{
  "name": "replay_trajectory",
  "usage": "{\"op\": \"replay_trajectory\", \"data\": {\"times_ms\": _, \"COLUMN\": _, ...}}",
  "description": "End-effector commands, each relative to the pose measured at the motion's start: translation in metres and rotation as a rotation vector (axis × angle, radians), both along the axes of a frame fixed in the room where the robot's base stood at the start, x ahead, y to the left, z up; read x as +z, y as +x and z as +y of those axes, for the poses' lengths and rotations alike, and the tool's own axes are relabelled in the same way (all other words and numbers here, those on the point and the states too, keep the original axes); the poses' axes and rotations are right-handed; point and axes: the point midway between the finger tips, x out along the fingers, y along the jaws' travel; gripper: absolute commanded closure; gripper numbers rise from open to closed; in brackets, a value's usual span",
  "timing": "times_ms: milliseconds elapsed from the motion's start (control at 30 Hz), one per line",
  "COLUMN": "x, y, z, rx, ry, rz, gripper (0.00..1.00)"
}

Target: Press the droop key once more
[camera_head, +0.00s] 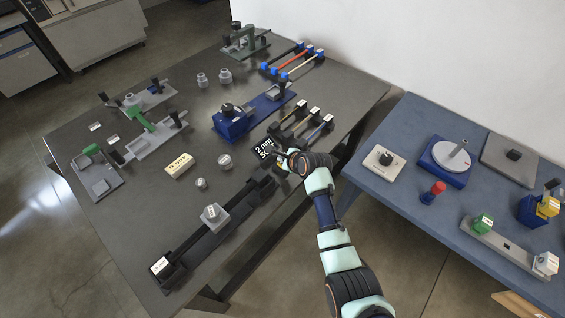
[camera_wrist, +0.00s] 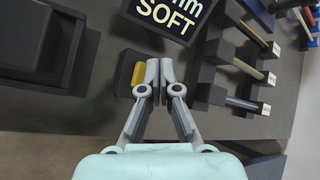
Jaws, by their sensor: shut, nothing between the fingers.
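A black display (camera_head: 265,148) reads "2 mm" and "SO…" in the head view. In the wrist view the display (camera_wrist: 170,14) reads "SOFT", with the line above cut off. A yellow key (camera_wrist: 138,73) on a dark block lies just below the display in the wrist view; I take it for the droop key. My gripper (camera_wrist: 159,66) is shut and empty, its fingertips just right of the yellow key and over its dark block. I cannot tell whether they touch it. In the head view my gripper (camera_head: 284,159) is beside the display's lower right.
Several cable samples (camera_wrist: 243,103) on dark holders lie right of the gripper in the wrist view. A long dark rail with a grey block (camera_head: 214,216) runs to the lower left. A blue fixture (camera_head: 232,122) stands behind the display. A blue side table (camera_head: 400,190) is to the right.

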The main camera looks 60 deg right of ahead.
Motion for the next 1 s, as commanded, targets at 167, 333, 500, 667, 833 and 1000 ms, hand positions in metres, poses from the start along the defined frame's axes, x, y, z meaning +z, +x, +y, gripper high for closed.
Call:
{"op": "replay_trajectory", "data": {"times_ms": 167, "x": -0.0031, "y": 0.0001, "z": 0.0000, "rx": 0.000, "ry": 0.000, "rz": 0.000, "gripper": 1.00}}
{"op": "replay_trajectory", "data": {"times_ms": 333, "x": -0.0030, "y": 0.0000, "z": 0.0001, "rx": 0.000, "ry": 0.000, "rz": 0.000, "gripper": 1.00}}
{"op": "replay_trajectory", "data": {"times_ms": 500, "x": -0.0042, "y": 0.0000, "z": 0.0001, "rx": 0.000, "ry": 0.000, "rz": 0.000, "gripper": 1.00}}
{"op": "replay_trajectory", "data": {"times_ms": 667, "x": -0.0061, "y": 0.0000, "z": 0.0000, "rx": 0.000, "ry": 0.000, "rz": 0.000, "gripper": 1.00}}
{"op": "replay_trajectory", "data": {"times_ms": 833, "x": -0.0084, "y": -0.0001, "z": 0.0000, "rx": 0.000, "ry": 0.000, "rz": 0.000, "gripper": 1.00}}
{"op": "replay_trajectory", "data": {"times_ms": 1000, "x": -0.0106, "y": -0.0001, "z": 0.0001, "rx": 0.000, "ry": 0.000, "rz": 0.000, "gripper": 1.00}}
